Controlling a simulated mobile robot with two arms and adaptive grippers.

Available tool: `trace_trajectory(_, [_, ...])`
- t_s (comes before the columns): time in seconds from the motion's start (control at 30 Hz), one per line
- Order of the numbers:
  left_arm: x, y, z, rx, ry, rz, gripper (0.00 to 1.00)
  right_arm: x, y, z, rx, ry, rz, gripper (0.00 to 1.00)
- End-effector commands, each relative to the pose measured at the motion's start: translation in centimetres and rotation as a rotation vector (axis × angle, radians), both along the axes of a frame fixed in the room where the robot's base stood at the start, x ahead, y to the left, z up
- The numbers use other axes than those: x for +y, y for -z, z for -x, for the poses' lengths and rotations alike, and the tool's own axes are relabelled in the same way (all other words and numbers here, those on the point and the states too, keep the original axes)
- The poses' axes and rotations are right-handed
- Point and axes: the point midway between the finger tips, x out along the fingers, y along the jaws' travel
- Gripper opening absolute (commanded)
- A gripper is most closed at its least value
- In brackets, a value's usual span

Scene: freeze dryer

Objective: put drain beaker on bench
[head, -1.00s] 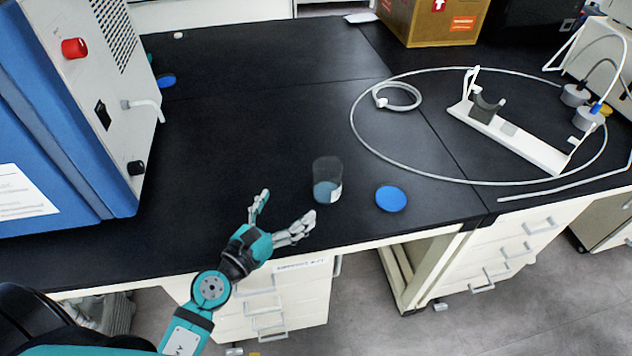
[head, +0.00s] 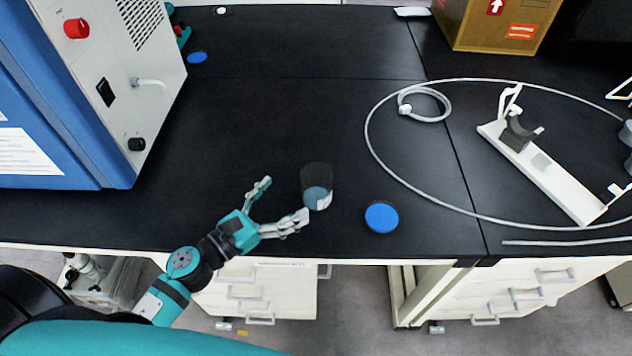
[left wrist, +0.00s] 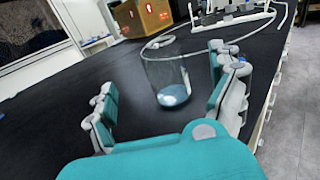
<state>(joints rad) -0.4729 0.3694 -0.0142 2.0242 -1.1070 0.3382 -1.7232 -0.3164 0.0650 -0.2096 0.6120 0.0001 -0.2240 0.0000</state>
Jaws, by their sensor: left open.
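The drain beaker (head: 317,184) is a clear glass with bluish liquid and a white label. It stands upright on the black bench (head: 250,125). My left gripper (head: 287,203) is open and empty, just left of the beaker, with one finger close to the glass at its lower side. I cannot tell whether that finger touches it. In the left wrist view the beaker (left wrist: 166,78) stands ahead between the spread fingers of my left gripper (left wrist: 168,98). My right gripper is not in view.
A blue disc (head: 382,217) lies right of the beaker near the front edge. A blue and white machine (head: 130,90) stands at the left. A looped tube (head: 372,150) surrounds a white stand (head: 545,170) at the right. A cardboard box (head: 490,25) is at the back.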

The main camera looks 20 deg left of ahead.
Motion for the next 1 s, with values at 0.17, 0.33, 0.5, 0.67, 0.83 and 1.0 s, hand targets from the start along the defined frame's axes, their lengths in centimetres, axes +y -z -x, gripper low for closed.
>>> trace_trajectory(0.17, [-1.6, -0.3, -2.9, -0.001, -0.001, 0.002, 0.93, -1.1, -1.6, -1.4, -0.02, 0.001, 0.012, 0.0])
trace_trajectory(0.33, [-2.2, -0.1, -3.9, 0.0, 0.0, 0.001, 0.93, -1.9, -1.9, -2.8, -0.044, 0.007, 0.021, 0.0])
trace_trajectory(0.5, [-3.1, -0.4, -5.6, -0.001, -0.001, 0.003, 0.93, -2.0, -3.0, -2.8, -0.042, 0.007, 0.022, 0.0])
trace_trajectory(0.67, [-4.2, -0.1, -7.6, 0.0, -0.002, 0.001, 0.93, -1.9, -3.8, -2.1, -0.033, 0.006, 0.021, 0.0])
trace_trajectory(0.83, [-4.8, 0.1, -8.5, 0.0, -0.001, 0.001, 0.93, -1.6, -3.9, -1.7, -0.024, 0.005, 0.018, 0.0])
trace_trajectory(1.0, [-4.7, 0.2, -8.4, 0.0, 0.0, 0.001, 0.93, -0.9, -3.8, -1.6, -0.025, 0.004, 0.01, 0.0])
